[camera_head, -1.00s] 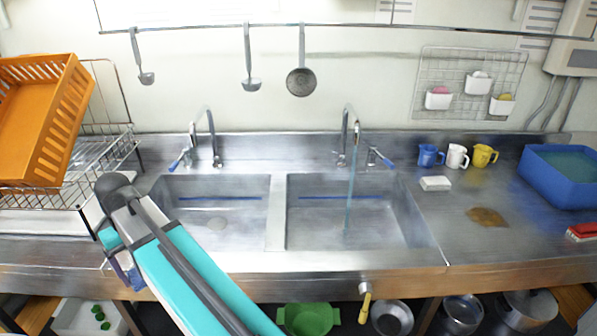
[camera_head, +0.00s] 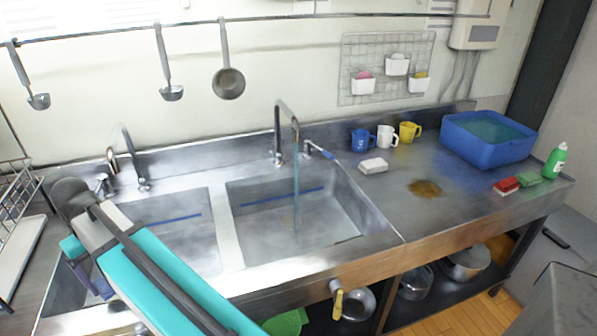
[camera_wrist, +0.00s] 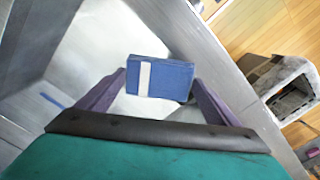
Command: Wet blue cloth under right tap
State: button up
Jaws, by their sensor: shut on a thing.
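My gripper (camera_wrist: 160,82) is shut on the blue cloth (camera_wrist: 173,80), a folded block with a white stripe, in the wrist view. In the head view my arm hides most of the gripper, at the lower left by the left basin; the cloth cannot be made out there. The right tap (camera_head: 279,130) stands behind the right basin (camera_head: 340,218), with a blue lever on its right. A thin stream of water (camera_head: 296,195) runs from its spout into that basin. The cloth is well to the left of the stream.
The left tap (camera_head: 135,160) stands behind the left basin (camera_head: 190,225). A wire rack (camera_head: 12,190) is at the left edge. Mugs (camera_head: 386,137), a white block (camera_head: 373,166), a brown stain (camera_head: 425,189) and a blue tub (camera_head: 480,152) are on the right counter. Utensils hang above.

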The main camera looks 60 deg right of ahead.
jog(key=shift+a, duration=0.1)
jog(key=s+d+r+m+t+p, duration=0.1)
jog(key=s+d+p, duration=0.15)
jog(key=d, duration=0.95)
jog(key=s+d+r+m+t+p, duration=0.1)
jog(key=s+d, duration=0.2)
jog(key=d, duration=0.8)
jog(key=s+d+r+m+t+p, duration=0.1)
jog(key=s+d+r+p, duration=0.1)
jog(key=d, duration=1)
jog(key=s+d+r+m+t+p, duration=0.1)
jog(key=s+d+r+m+p, duration=0.1)
jog(key=s+d, duration=1.1)
jog(key=s+d+r+m+t+p, duration=0.1)
jog(key=s+d+m+p, duration=0.1)
jog(key=s+d, duration=1)
jog(key=shift+s+d+r+t+h, duration=0.3)
jog(key=shift+s+d+r+t, duration=0.1)
jog(key=shift+s, duration=0.4)
jog(key=shift+w, duration=0.15)
jog(key=w+d+f+b, duration=0.1)
jog(key=w+f, duration=0.2)
jog(key=w, duration=1)
jog(key=shift+w+d, duration=0.2)
jog(key=shift+w, duration=0.15)
